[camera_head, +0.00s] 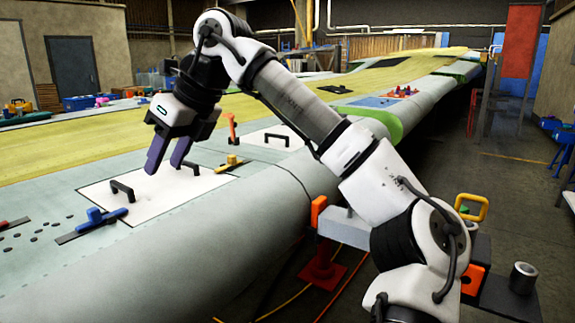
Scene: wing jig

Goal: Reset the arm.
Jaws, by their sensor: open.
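My arm reaches up and over to the left above the wing (235,228). My gripper (167,158) points down over a white panel with black handles (150,200) on the wing. Its two purple-grey fingers are apart, with nothing between them. The fingertips are close to the panel between its two handles; I cannot tell whether they touch it.
A blue clamp (97,217) lies at the panel's left corner and a yellow one (230,162) at its right. An orange tool (231,127) stands behind. A second white panel (270,139) lies further back. A red stand (323,270) is below the wing's edge.

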